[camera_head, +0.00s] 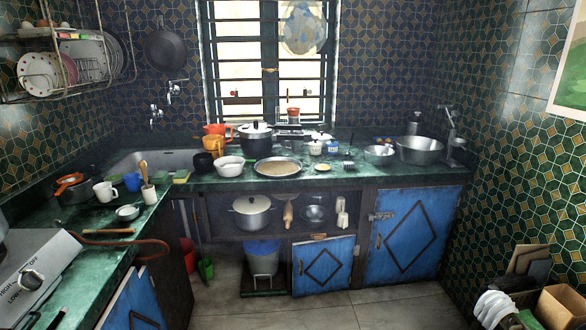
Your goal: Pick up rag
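I cannot make out a rag for certain. A pale, crumpled cloth-like thing (303,28) hangs at the top of the window, and I cannot tell whether it is cloth or a plastic bag. Small green pieces (181,177) lie on the counter by the sink, too small to tell if they are sponges or folded cloth. My gripper is not in view.
A green counter (222,184) runs along the left and back walls, crowded with pots, bowls and cups. A gas hotplate (35,270) stands at left front. Blue cabinet doors (403,230) are below. Boxes (562,306) stand at bottom right. The middle floor is clear.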

